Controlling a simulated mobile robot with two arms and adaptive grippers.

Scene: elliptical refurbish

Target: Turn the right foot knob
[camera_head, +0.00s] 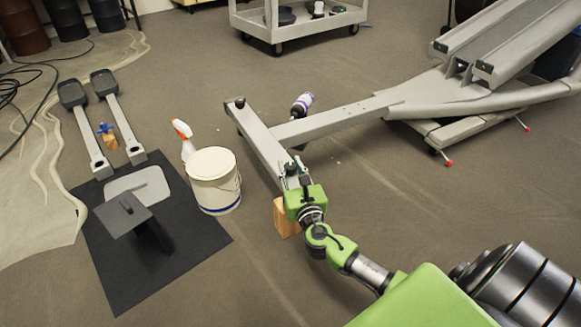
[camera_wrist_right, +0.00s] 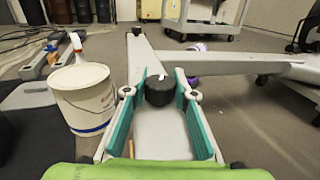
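The grey elliptical frame has a foot crossbar (camera_head: 262,142) lying across the floor. In the right wrist view, a black foot knob (camera_wrist_right: 160,90) sits on the near end of the crossbar, at the mouth of my right gripper (camera_wrist_right: 160,96). The fingers with teal pads are open, one on each side of the knob, with a visible gap to each. In the head view my right gripper (camera_head: 296,177) is over the near end of the crossbar and hides the knob. A second black knob (camera_head: 239,102) is on the far end. My left gripper is not in view.
A wooden block (camera_head: 285,216) stands by the near crossbar end. A white bucket (camera_head: 213,181) and a spray bottle (camera_head: 184,140) stand to the left. A purple-labelled bottle (camera_head: 302,103) is behind the beam. A black mat (camera_head: 190,252) and detached pedal arms (camera_head: 84,125) lie further left.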

